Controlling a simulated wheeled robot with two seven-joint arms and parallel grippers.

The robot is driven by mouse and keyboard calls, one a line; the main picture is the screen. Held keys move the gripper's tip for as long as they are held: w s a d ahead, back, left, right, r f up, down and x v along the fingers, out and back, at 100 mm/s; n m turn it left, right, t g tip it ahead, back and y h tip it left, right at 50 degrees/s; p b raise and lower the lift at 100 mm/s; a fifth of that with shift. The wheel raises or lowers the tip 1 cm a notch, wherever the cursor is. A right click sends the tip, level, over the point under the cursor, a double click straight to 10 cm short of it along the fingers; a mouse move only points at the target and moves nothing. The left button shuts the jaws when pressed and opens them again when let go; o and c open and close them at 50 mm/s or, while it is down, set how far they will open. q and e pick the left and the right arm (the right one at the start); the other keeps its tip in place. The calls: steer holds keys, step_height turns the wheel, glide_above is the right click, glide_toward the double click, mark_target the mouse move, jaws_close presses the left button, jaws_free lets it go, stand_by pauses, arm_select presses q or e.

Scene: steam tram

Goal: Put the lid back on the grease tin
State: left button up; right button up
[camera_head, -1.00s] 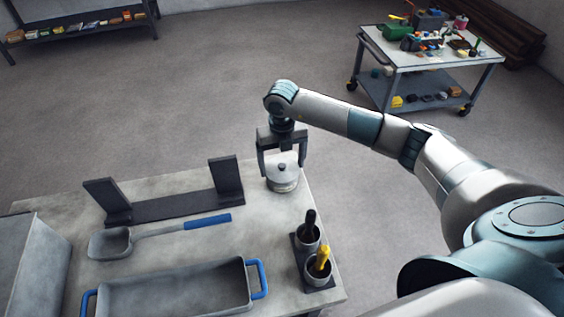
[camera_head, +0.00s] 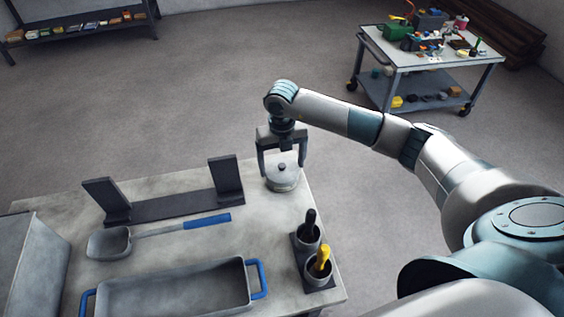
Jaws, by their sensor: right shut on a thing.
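The grease tin (camera_head: 283,187) is a short, round grey tin near the far right corner of the workbench. Its pale round lid (camera_head: 272,174), with a small dark knob in the middle, is right over the tin's mouth and looks level. I cannot tell from this angle whether the lid touches the rim all round. My right gripper (camera_head: 282,164) points down from above, shut on the lid with one finger at each side. My left gripper is not in view.
On the bench (camera_head: 185,250) are a dark rack (camera_head: 170,207), a blue-handled shovel (camera_head: 150,233), a blue-handled tray (camera_head: 250,268) and two cups with brushes (camera_head: 318,265). A grey box (camera_head: 30,265) stands at left. A cluttered trolley (camera_head: 430,60) is at back right.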

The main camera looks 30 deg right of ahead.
stand_by(0.5)
stand_by(0.3)
steer(key=o, duration=1)
steer(key=shift+o, duration=0.2)
steer(key=shift+r+p, duration=1.8)
steer(key=shift+r, duration=1.7)
jaws_close()
